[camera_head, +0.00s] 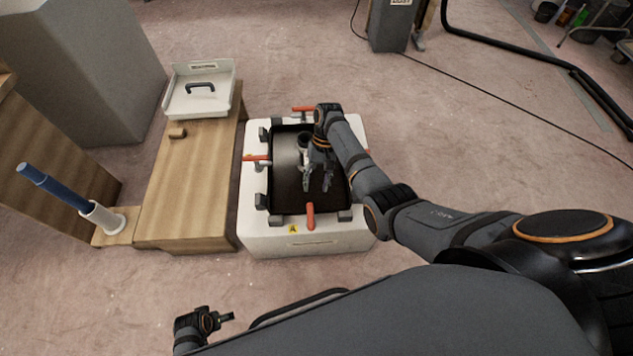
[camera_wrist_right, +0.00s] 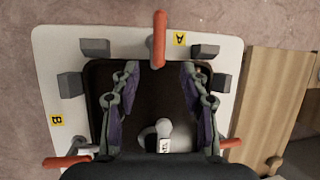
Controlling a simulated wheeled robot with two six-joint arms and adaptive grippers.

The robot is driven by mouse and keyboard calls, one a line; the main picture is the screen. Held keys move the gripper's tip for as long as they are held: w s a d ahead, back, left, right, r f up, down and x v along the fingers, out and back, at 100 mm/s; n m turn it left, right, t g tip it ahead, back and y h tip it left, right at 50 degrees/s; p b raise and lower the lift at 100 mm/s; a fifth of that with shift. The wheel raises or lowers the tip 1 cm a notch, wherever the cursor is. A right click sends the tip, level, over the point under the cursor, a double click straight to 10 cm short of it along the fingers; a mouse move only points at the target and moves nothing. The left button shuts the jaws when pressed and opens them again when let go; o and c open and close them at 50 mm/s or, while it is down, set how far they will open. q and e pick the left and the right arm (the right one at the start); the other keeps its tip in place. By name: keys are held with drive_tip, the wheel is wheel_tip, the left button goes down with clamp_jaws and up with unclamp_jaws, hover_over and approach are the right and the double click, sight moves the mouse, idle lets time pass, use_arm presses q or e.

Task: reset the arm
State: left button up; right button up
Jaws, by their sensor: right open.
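My right arm reaches in from the right in the head view. Its gripper (camera_head: 317,184) hangs over the dark recess of a white box (camera_head: 262,236), fingers pointing toward the front of the box. In the right wrist view the same gripper (camera_wrist_right: 160,72) has its two fingers wide apart with nothing between the tips. A small pale fitting (camera_wrist_right: 163,132) shows inside the recess, lower between the fingers. My left gripper (camera_head: 212,320) shows small at the bottom left of the head view, away from the furniture; its jaws are too small to read.
The box has orange handles (camera_head: 310,214) and grey blocks around its rim. A wooden bench (camera_head: 190,185) stands left of it, with a white tray (camera_head: 225,105) holding a dark blue handle (camera_head: 201,87). A blue rod (camera_head: 52,187) leans in a white holder (camera_head: 103,217).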

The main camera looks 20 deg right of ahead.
idle(0.3)
drive_tip(key=s+d+n+t+h, duration=0.2)
drive_tip(key=s+d+t, duration=0.3)
drive_tip(key=s, duration=0.5)
drive_tip(key=s+d+r+n+t+h, duration=0.2)
drive_tip(key=s+r, duration=0.7)
drive_tip(key=r, duration=0.1)
drive_tip(key=s+d+f+m+g, duration=0.1)
drive_tip(key=s+f, duration=0.2)
drive_tip(key=f, duration=1.2)
drive_tip(key=s+d+f+g, duration=0.1)
drive_tip(key=s+d+f, duration=0.1)
drive_tip(key=f, duration=1.3)
use_arm(q)
drive_tip(key=s+a+r+p, duration=0.1)
drive_tip(key=s+r+p, duration=0.3)
drive_tip(key=s+p, duration=0.3)
drive_tip(key=s+r+p, duration=0.5)
drive_tip(key=s+p, duration=0.3)
drive_tip(key=p, duration=0.7)
drive_tip(key=shift+a+r, duration=0.25)
drive_tip(key=shift+a, duration=0.1)
use_arm(e)
drive_tip(key=s+r, duration=0.4)
drive_tip(key=s, duration=0.3)
drive_tip(key=s+d+r, duration=0.1)
drive_tip(key=s+r, duration=0.3)
drive_tip(key=s, duration=0.4)
drive_tip(key=shift+s+r, duration=0.25)
drive_tip(key=shift+r, duration=0.15)
